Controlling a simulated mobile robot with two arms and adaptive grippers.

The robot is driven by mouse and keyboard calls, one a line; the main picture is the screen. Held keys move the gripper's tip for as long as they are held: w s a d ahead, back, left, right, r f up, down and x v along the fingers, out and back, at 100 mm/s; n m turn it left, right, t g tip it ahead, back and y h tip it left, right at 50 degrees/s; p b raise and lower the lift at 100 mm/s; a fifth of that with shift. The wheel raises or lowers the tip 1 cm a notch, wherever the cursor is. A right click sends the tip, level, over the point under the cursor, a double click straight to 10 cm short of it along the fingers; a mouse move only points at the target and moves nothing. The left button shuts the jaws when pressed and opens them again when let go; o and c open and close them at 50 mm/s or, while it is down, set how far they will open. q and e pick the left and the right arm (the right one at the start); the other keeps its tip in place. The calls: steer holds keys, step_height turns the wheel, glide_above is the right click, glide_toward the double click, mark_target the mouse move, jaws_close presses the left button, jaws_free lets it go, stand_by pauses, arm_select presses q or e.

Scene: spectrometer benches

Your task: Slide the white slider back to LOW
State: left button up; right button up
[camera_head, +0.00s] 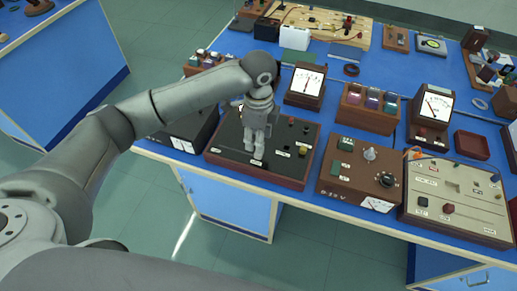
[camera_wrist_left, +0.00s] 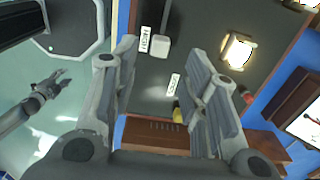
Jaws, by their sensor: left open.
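A dark panel with a red-brown frame (camera_head: 225,142) lies at the bench's front edge. My left gripper (camera_head: 254,152) points down over its front part. In the left wrist view my left gripper (camera_wrist_left: 161,50) is open. A white label (camera_wrist_left: 145,39) lies beside the block, and another label (camera_wrist_left: 173,84) sits further along the panel. I cannot read them surely. In the head view the gripper hides the slider. My right gripper (camera_wrist_left: 45,90) seems to show small over the floor.
A dark box (camera_head: 185,140) stands left.

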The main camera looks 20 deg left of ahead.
arm_select(q)
step_height(320, 180, down, 7)
steer(key=shift+r+p, duration=0.2)
steer(key=shift+p, duration=0.15)
jaws_close()
